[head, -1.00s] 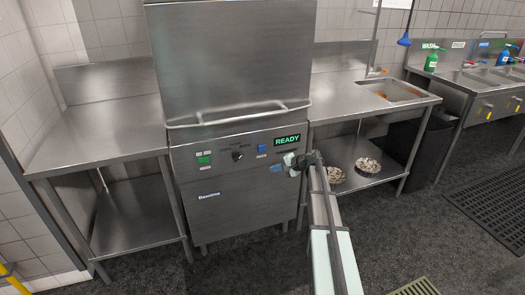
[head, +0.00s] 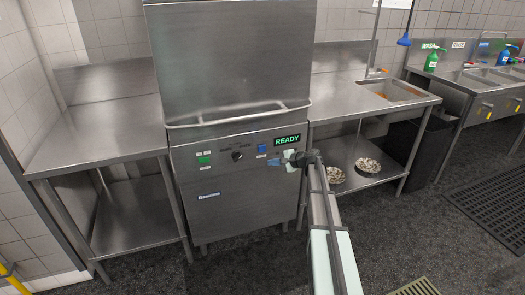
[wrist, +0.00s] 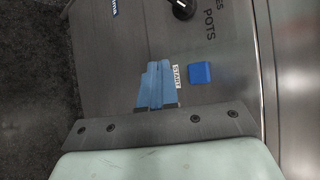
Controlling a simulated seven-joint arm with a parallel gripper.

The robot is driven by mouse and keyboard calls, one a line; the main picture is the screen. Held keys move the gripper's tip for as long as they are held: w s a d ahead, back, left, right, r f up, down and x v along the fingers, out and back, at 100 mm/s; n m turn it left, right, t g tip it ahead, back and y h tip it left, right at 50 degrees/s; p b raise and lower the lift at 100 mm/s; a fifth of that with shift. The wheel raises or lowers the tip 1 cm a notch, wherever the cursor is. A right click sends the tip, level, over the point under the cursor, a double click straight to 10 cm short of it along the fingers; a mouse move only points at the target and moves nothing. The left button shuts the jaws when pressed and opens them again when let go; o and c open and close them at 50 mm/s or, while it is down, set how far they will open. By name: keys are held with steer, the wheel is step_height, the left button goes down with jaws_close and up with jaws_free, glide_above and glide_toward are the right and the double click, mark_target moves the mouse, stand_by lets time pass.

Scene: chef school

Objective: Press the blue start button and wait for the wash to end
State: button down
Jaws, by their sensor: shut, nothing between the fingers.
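The dishwasher (head: 238,190) stands in the middle of the head view, with its hood handle across the front and a green READY display (head: 287,140). The blue start button (head: 262,149) is on its control panel, left of the display. It also shows in the wrist view (wrist: 200,73) as a blue square beside a START label. My gripper (head: 272,162) is shut and empty, its blue fingers in front of the panel just below and right of the button. In the wrist view its fingertips (wrist: 155,66) are left of the button, not on it. Whether they touch the panel I cannot tell.
A green button (head: 204,160) and a dark knob (head: 237,155) are left of the blue button. A steel table (head: 100,135) stands on the left. A sink table (head: 345,92) stands on the right, with dirty dishes (head: 368,165) on its lower shelf.

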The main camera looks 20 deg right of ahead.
glide_toward(259, 152)
steer(key=shift+s+a+f+x, duration=0.1)
steer(key=shift+s+x, duration=0.05)
steer(key=shift+x, duration=0.65)
steer(key=shift+s+a+f+x, duration=0.1)
steer(key=shift+x, duration=0.65)
steer(key=shift+s+a+x, duration=0.1)
steer(key=shift+s+x, duration=0.05)
steer(key=shift+x, duration=0.65)
steer(key=shift+w, duration=0.1)
steer(key=shift+w, duration=0.35)
steer(key=shift+w, duration=0.5)
stand_by(1.0)
steer(key=shift+s, duration=0.15)
stand_by(0.3)
steer(key=shift+s, duration=0.8)
steer(key=shift+s, duration=2.5)
